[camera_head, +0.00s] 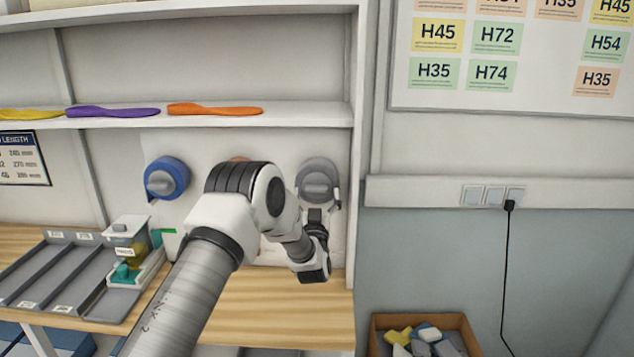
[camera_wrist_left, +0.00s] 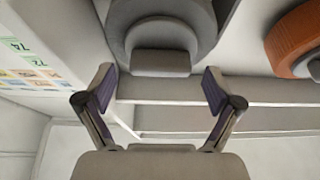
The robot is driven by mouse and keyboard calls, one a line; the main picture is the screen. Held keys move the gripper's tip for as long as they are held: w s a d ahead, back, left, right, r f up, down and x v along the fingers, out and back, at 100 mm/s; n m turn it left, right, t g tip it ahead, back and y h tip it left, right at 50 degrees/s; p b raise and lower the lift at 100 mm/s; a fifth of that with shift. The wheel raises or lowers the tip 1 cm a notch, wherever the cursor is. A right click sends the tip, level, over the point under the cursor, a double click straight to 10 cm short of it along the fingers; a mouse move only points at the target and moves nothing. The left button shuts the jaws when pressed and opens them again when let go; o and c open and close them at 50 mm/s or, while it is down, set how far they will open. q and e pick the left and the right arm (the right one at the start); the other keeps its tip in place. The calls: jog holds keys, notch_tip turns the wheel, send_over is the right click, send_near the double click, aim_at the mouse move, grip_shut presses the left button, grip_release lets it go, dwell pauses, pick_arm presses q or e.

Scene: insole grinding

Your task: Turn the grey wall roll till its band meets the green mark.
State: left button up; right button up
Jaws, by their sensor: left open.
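The grey wall roll (camera_head: 318,178) hangs on the white panel under the shelf, right of the blue roll. In the left wrist view, the grey roll (camera_wrist_left: 125,15) fills the top middle, with its blocky grey grip (camera_wrist_left: 160,62) facing me. My left gripper (camera_wrist_left: 160,88) is open, its two fingers apart on either side of that grip, with no clear contact. In the head view my left gripper (camera_head: 320,208) is just below the roll's front, partly hidden by my wrist. I cannot make out the band or a green mark at this roll. My right gripper is not in view.
A blue roll (camera_head: 167,178) and a mostly hidden orange roll (camera_head: 240,159) are on the same panel. A small green patch (camera_head: 169,231) is below the blue roll. A grey tray (camera_head: 50,275) and a dispenser (camera_head: 128,240) stand on the bench. Insoles (camera_head: 215,109) lie on the shelf.

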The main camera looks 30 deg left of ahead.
aim_at(317, 184)
pick_arm(q)
jog(key=x, duration=0.2)
jog(key=shift+w+a, duration=0.2)
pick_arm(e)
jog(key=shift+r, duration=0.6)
pick_arm(q)
jog(key=shift+d, duration=0.1)
jog(key=shift+r, duration=0.1)
jog(key=c, duration=0.9)
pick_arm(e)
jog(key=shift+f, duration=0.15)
